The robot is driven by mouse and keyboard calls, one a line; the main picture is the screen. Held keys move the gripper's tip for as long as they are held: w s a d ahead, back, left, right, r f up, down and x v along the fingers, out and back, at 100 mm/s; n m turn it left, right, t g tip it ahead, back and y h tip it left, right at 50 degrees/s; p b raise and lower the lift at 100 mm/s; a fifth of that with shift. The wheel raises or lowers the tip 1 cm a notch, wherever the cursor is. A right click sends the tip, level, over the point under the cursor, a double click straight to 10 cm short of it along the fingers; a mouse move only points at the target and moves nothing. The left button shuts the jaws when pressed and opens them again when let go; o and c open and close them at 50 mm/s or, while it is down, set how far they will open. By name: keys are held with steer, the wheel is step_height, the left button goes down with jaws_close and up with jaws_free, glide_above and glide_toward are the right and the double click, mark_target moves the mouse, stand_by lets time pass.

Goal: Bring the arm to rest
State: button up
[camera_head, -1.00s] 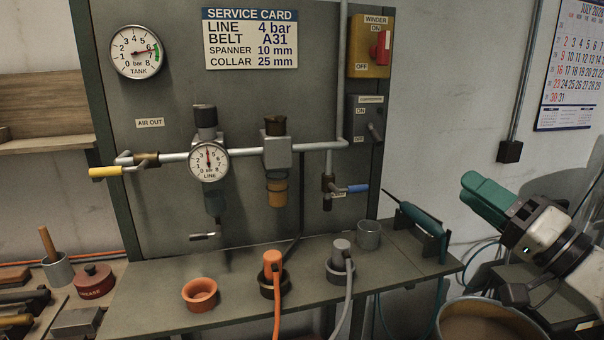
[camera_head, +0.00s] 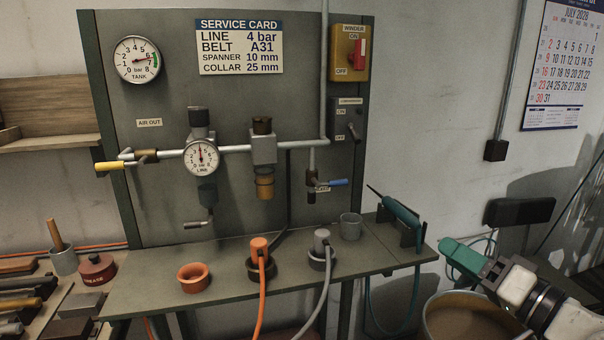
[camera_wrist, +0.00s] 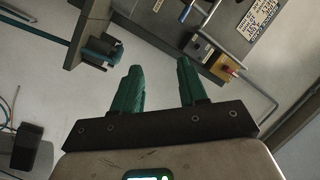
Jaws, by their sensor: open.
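My gripper (camera_head: 466,258) has teal fingers and is at the lower right in the head view, beside the right end of the bench and above a large round tub (camera_head: 470,322). In the wrist view my gripper (camera_wrist: 160,88) shows two teal fingers spread apart with nothing between them. It is open and empty. My white and black arm links run from it to the lower right corner of the head view.
A teal tool (camera_head: 397,215) stands in a holder at the bench's right end (camera_head: 400,250), near my gripper. A dark padded rest (camera_head: 519,211) stands behind my arm.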

steer(key=s+f+g+h+p, duration=0.1)
steer(key=s+f+g+h, duration=0.15)
steer(key=s+f, duration=0.4)
steer(key=s+a+f+n+g+h+p, duration=0.1)
steer(key=s+f+g, duration=0.2)
steer(key=f, duration=0.6)
steer(key=s+f+g+h+p, duration=0.1)
steer(key=s+f+g+h, duration=0.2)
steer(key=f, duration=0.5)
steer(key=s+d+f+n+g+h+p, duration=0.1)
steer(key=s+f+g, duration=0.2)
steer(key=s, duration=0.8)
steer(key=s+d+f+g+h+p, duration=0.1)
steer(key=s+d+f+g+h, duration=0.1)
steer(key=s+f, duration=0.4)
steer(key=s+g, duration=0.1)
steer(key=s, duration=0.4)
steer(key=shift+s+n, duration=0.4)
steer(key=shift+g, duration=0.25)
